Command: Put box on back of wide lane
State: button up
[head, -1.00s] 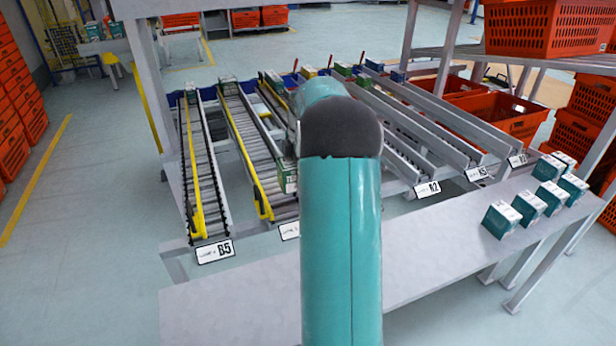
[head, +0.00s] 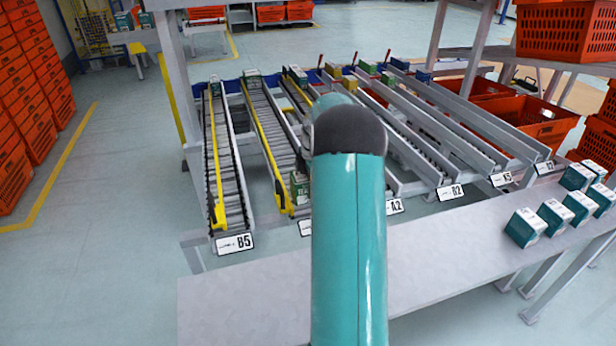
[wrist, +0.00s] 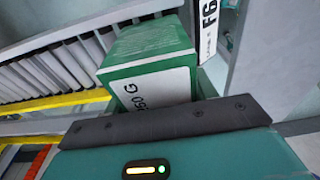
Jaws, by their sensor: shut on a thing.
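A green and white box (wrist: 152,78) fills the middle of the wrist view, just beyond the dark edge of my gripper (wrist: 170,122), which is shut on it. The same box (head: 299,188) shows in the head view beside my arm, over the front part of a roller lane. My arm hides the gripper there. The wide roller lane (head: 266,130) has a yellow guide rail and runs away to the back, where a green and white box (head: 252,76) stands. I cannot tell whether the held box touches the rollers.
Lane B5 (head: 222,150) lies at the left. A grey post (head: 180,90) stands at the left.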

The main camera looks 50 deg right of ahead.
jog(key=shift+f, duration=0.5)
jog(key=o, duration=1.1)
jog(key=shift+o, duration=0.2)
jog(key=shift+r, duration=0.1)
